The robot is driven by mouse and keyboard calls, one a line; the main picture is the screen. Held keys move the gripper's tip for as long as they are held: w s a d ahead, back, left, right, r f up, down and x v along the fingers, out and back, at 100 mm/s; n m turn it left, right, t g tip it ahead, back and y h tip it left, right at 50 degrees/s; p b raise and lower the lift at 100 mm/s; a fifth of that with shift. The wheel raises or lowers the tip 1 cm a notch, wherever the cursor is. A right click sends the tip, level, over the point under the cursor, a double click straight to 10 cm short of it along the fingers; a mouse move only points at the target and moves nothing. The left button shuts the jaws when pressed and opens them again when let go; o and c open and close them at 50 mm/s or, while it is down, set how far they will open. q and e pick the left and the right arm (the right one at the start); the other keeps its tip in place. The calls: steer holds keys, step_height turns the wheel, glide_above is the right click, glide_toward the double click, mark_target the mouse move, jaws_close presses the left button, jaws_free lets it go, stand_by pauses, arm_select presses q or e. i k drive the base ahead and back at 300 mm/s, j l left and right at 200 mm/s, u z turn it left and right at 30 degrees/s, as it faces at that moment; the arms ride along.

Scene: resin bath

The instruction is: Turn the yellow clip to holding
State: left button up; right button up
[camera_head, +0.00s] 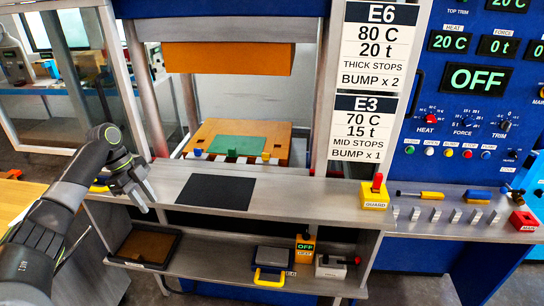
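A small yellow clip (265,157) sits at the right of a row of small clips along the front edge of the orange lower platen (205,135) in the press. My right gripper is not in view.
A green sheet (237,145) lies on the platen, below the orange upper block (229,59). A black mat (215,191) lies on the bench. A yellow guard box (375,194) with a red lever stands to the right. A metal post rises left of the press opening.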

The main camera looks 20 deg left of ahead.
mark_target(265, 156)
steer(key=i, duration=1.05)
